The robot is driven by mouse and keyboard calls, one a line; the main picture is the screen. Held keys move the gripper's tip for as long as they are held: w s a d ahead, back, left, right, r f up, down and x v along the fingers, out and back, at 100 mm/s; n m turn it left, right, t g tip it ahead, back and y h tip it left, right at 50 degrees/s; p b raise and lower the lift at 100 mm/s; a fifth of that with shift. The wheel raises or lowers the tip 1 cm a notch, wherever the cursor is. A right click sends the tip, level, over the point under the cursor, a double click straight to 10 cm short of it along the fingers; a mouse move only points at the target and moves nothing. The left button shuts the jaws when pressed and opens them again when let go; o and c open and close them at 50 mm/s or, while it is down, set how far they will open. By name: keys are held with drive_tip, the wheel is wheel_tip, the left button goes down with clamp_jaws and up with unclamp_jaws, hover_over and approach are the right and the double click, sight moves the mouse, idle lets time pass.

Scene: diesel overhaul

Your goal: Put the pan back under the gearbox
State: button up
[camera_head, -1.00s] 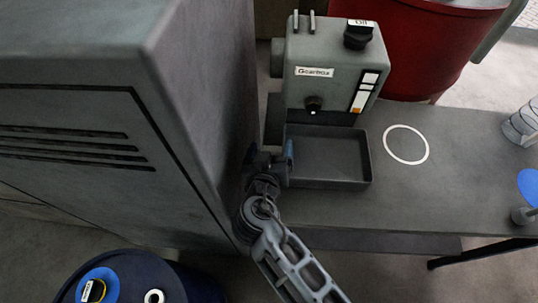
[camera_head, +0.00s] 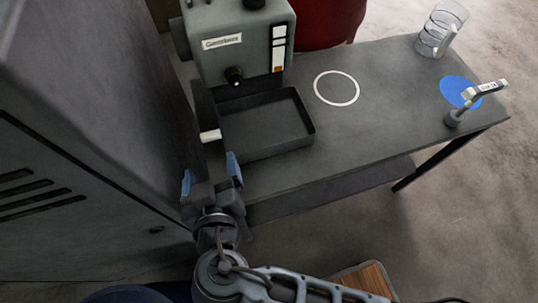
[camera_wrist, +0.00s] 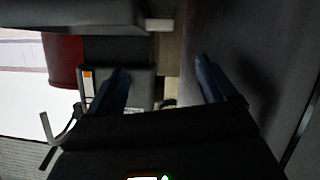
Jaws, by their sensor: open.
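The pan (camera_head: 265,127) is a dark, shallow rectangular tray. It lies flat on the bench at the foot of the grey gearbox (camera_head: 225,42), mostly in front of it, with its back edge below the drain knob (camera_head: 233,75). The pan's pale handle (camera_head: 210,135) sticks out at its left side. My gripper (camera_head: 211,170) is open and empty, on the near side of the handle and apart from it. In the wrist view the handle (camera_wrist: 158,25) shows above and between the blue fingers (camera_wrist: 160,75).
A grey cabinet (camera_head: 90,130) stands close on the left of my gripper. The bench (camera_head: 380,115) has a white ring (camera_head: 336,88), a blue disc (camera_head: 460,92), a tagged tool (camera_head: 470,100) and a clear jug (camera_head: 440,30). A red drum (camera_head: 328,22) stands behind.

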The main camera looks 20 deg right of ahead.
drive_tip(key=shift+n+g+y, duration=0.6)
drive_tip(key=shift+n+g, duration=0.2)
drive_tip(key=s+d+f, duration=0.1)
drive_tip(key=d, duration=0.2)
drive_tip(key=s+d+f, duration=0.1)
drive_tip(key=d+f, duration=0.1)
drive_tip(key=d, duration=0.1)
drive_tip(key=s+d+f, duration=0.1)
drive_tip(key=d, duration=0.2)
drive_tip(key=shift+s+f, duration=0.1)
drive_tip(key=shift+f, duration=0.2)
drive_tip(key=s+d+y, duration=0.2)
drive_tip(key=s+d, duration=0.6)
drive_tip(key=s+d+r+m+t+h, duration=0.1)
drive_tip(key=s+d+r, duration=0.2)
drive_tip(key=s+r, duration=0.4)
drive_tip(key=s+d+r+m+t, duration=0.1)
drive_tip(key=s+d+r, duration=0.3)
drive_tip(key=s+r, duration=0.4)
drive_tip(key=shift+r+m+t+h, duration=0.4)
drive_tip(key=shift+r+m, duration=0.15)
drive_tip(key=shift+m, duration=0.05)
